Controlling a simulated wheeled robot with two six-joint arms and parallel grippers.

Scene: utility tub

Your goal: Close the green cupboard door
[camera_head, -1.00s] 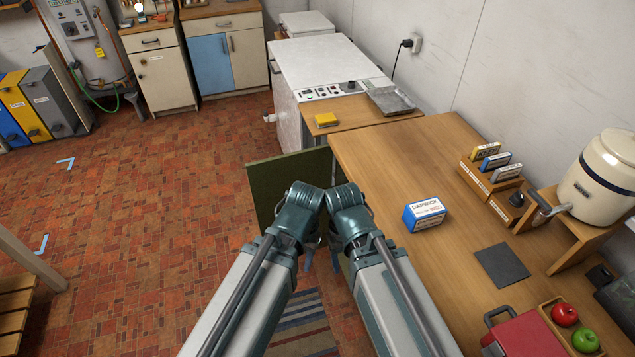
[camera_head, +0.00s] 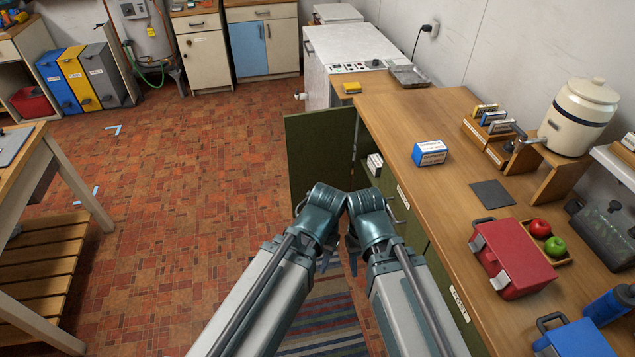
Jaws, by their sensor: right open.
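The green cupboard door (camera_head: 310,152) stands open, sticking out to the left from the front of the wooden counter (camera_head: 430,110). The green cupboard (camera_head: 384,182) shows beside it under the counter top, with a white box (camera_head: 374,163) in its opening. My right gripper (camera_head: 354,256) is open and hangs low in front of the cupboard, nearer to me than the door. My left gripper (camera_head: 326,261) hangs beside it; its fingers are small and partly hidden by its wrist. Both appear apart from the door, and the lower part of the door is hidden behind my arms.
A striped rug (camera_head: 320,320) lies on the brick floor below my arms. A slatted wooden bench (camera_head: 40,265) stands at the left. The counter holds a blue and white box (camera_head: 430,153) and a red case (camera_head: 512,258). The floor left of the door is clear.

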